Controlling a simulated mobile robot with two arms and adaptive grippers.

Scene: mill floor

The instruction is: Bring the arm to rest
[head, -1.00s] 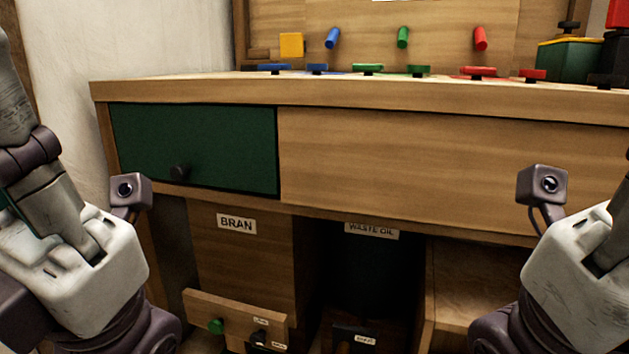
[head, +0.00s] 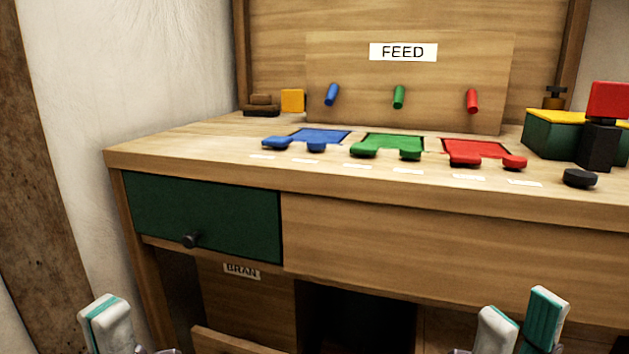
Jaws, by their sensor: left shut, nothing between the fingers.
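My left gripper (head: 107,318) shows at the bottom left of the head view, with its pale, teal-striped fingertips together and nothing between them. It is in front of the bench, below the green drawer (head: 205,215). My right gripper (head: 522,318) shows at the bottom right, with its two fingers apart and no object seen between them. Both grippers are lower in the picture than the bench top. Only the fingertips show; the rest of both arms is out of the picture.
The wooden bench (head: 400,200) bears blue (head: 322,136), green (head: 392,144) and red (head: 475,149) plates before a FEED panel (head: 403,52). A green box (head: 552,137) and a red-topped black block (head: 598,145) stand at right. A white wall (head: 130,80) is at left.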

